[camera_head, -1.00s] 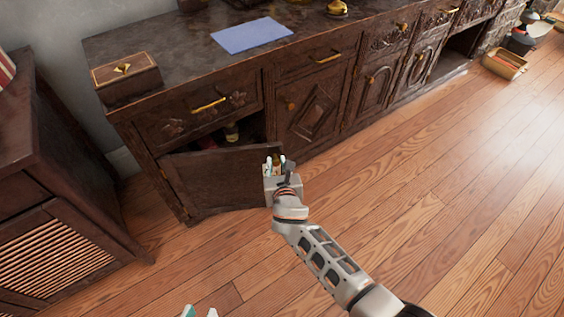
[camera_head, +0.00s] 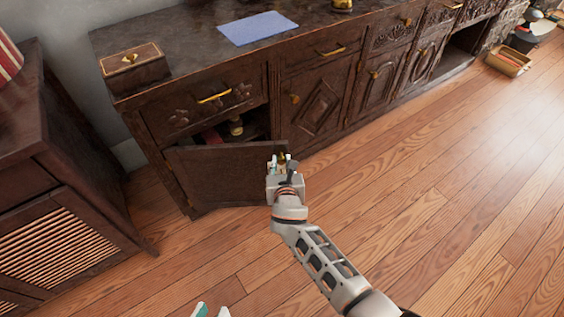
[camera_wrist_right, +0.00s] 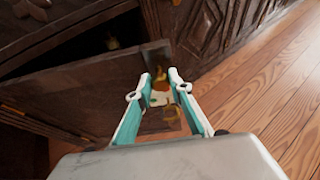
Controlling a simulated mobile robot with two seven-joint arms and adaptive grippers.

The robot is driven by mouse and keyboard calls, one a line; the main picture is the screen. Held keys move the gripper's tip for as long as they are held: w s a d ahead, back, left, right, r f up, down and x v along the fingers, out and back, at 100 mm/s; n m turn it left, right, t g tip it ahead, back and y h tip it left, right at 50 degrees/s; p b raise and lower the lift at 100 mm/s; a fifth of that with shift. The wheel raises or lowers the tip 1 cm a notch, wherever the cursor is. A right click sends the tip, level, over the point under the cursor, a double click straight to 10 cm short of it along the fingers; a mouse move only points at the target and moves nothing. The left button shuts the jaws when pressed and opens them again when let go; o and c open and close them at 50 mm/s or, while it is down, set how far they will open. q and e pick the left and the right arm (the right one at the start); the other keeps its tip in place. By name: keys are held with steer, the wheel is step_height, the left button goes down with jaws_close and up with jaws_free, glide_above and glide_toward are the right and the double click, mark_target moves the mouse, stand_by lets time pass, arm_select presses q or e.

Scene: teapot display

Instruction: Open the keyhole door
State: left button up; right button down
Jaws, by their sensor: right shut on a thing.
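The dark wooden keyhole door (camera_head: 222,170) at the left end of the long cabinet stands partly open, swung outward from its left side. It also fills the left of the right wrist view (camera_wrist_right: 85,92). My right gripper (camera_head: 278,162) is at the door's free edge. In the wrist view its teal fingers (camera_wrist_right: 161,92) are closed around a small brass piece (camera_wrist_right: 160,76) at that edge. The fingers partly hide this piece. My left gripper (camera_head: 211,310) shows only its fingertips at the bottom edge, apart and away from the door.
Inside the cabinet a small brass object (camera_head: 236,126) shows. A wooden box (camera_head: 134,68) and a blue mat (camera_head: 258,28) lie on the cabinet top. A slatted cabinet (camera_head: 60,240) stands close at left. The wooden floor (camera_head: 440,190) is clear at right.

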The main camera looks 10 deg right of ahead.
steer(key=c, duration=1.8)
jaws_free()
steer(key=shift+f, duration=0.15)
steer(key=shift+c, duration=0.2)
step_height(320, 180, up, 10)
